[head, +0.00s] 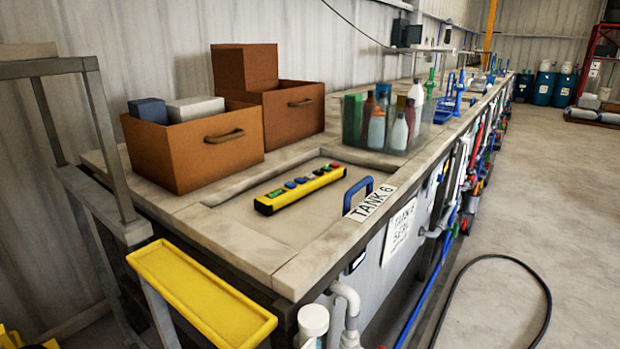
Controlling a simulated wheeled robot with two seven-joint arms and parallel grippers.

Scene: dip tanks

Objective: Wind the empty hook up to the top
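A yellow hand control (300,188) with a row of coloured buttons lies on the sunken lid (318,222) of tank 6, in the middle of the head view. Its buttons are blue, grey, red and green, and a small greenish display shows at its left end. Nothing holds it. No hook or hoist shows in this view. Neither of my grippers is in view.
A blue handle (357,195) rises at the lid's right. A yellow-topped step (200,295) is at front left. A black hose (545,300) lies on otherwise open floor at right.

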